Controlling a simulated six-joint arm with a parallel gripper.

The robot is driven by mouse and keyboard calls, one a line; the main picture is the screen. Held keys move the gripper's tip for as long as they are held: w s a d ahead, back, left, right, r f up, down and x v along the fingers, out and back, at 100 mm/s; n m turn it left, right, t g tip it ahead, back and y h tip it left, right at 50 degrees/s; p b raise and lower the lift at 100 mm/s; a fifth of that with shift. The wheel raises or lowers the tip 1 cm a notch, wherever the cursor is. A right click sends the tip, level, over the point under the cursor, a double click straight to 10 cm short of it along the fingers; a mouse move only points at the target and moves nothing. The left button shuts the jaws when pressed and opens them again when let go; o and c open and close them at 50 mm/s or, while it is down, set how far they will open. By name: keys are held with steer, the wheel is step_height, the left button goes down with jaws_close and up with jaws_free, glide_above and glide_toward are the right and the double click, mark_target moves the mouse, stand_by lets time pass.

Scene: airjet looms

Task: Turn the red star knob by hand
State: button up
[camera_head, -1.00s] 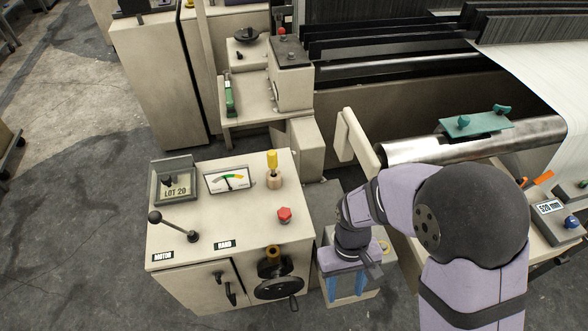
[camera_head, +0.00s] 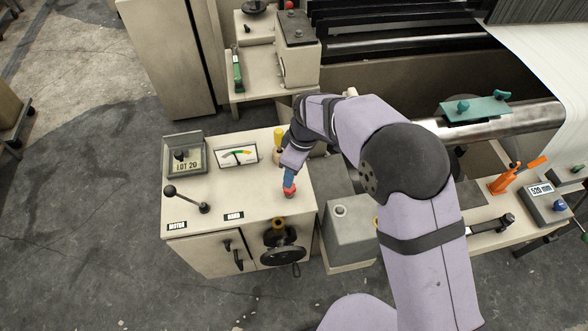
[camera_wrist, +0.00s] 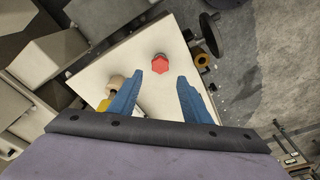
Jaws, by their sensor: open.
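The red star knob (camera_head: 290,193) sits on the light top of the control cabinet (camera_head: 245,205), near its right edge. It shows clearly in the wrist view (camera_wrist: 159,63), upright on the pale panel. My gripper (camera_head: 289,180) is above the knob, its blue fingers pointing down. In the wrist view my gripper (camera_wrist: 170,75) is open and empty. The knob lies a little beyond the fingertips there, left of the middle of the gap. In the head view a finger overlaps the knob, so I cannot tell whether they touch.
A yellow-topped knob (camera_head: 279,139) stands close behind my gripper. A black handwheel (camera_head: 283,243) is on the cabinet front.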

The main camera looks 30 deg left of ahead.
steer(key=shift+f, duration=0.1)
steer(key=shift+a+f+b, duration=0.2)
steer(key=shift+f+b, duration=0.65)
steer(key=shift+f, duration=0.45)
steer(key=shift+a+f+b, duration=0.2)
steer(key=shift+f+b, duration=0.6)
steer(key=shift+f, duration=0.45)
steer(key=shift+a+f+b, duration=0.2)
steer(key=shift+f+b, duration=0.65)
steer(key=shift+f, duration=0.45)
steer(key=c, duration=0.8)
steer(key=shift+o, duration=0.2)
